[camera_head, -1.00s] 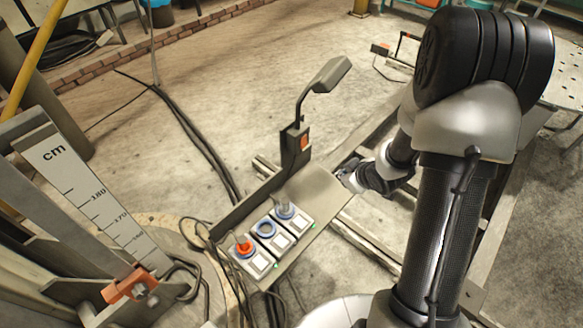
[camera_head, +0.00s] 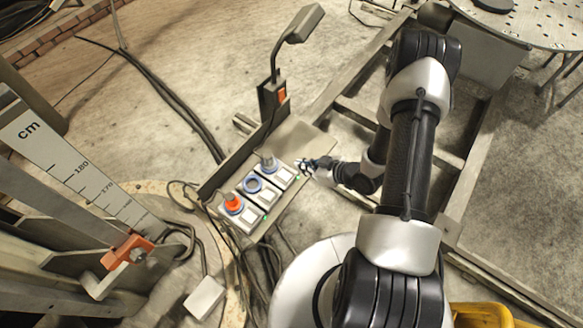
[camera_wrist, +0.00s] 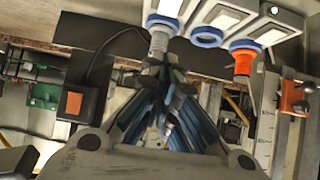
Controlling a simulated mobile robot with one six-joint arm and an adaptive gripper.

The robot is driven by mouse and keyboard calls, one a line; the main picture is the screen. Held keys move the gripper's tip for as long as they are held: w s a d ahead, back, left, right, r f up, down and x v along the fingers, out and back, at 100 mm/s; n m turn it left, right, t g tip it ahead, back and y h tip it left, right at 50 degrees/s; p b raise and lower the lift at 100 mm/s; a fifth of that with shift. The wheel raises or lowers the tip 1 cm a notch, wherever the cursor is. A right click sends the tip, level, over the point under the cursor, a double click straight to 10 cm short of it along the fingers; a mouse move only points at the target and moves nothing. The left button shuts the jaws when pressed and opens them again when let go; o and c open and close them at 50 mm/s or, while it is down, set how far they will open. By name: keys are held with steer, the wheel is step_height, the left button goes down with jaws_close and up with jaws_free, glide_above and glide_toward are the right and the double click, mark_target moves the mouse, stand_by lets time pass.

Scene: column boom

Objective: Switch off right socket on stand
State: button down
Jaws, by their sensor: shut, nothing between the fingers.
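The stand (camera_head: 300,137) holds a row of three sockets in the head view. The right socket (camera_head: 275,166) has a blue ring with a grey plug (camera_head: 268,161) in it and a white switch (camera_head: 286,175) in front. A small green light shows beside it. The middle socket (camera_head: 254,184) is empty; the left socket holds an orange plug (camera_head: 234,202). My gripper (camera_head: 303,164) is shut and empty, close to the right socket's switch side. In the wrist view the shut fingertips (camera_wrist: 165,72) appear just below the grey plug (camera_wrist: 159,40); contact cannot be told.
A lamp (camera_head: 297,30) on a bent neck rises behind the sockets. A cm scale plate (camera_head: 75,160) with an orange clamp (camera_head: 128,250) stands at left. Cables hang around the stand's left end. Metal floor rails (camera_head: 420,150) lie at right.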

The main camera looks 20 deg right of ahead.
steer(key=b, duration=0.3)
glide_above(285, 174)
steer(key=f, duration=0.6)
steer(key=shift+s+f, duration=0.2)
step_height(285, 174, down, 2)
steer(key=shift+f+b, duration=0.25)
steer(key=shift+b, duration=0.2)
steer(key=shift+w+f, duration=0.1)
steer(key=shift+f, duration=0.4)
steer(key=shift+w+a+f+b, duration=0.25)
steer(key=shift+f+b, duration=0.2)
steer(key=shift+b, duration=0.15)
steer(key=shift+s, duration=0.1)
steer(key=shift+d, duration=0.1)
steer(key=shift+s, duration=0.15)
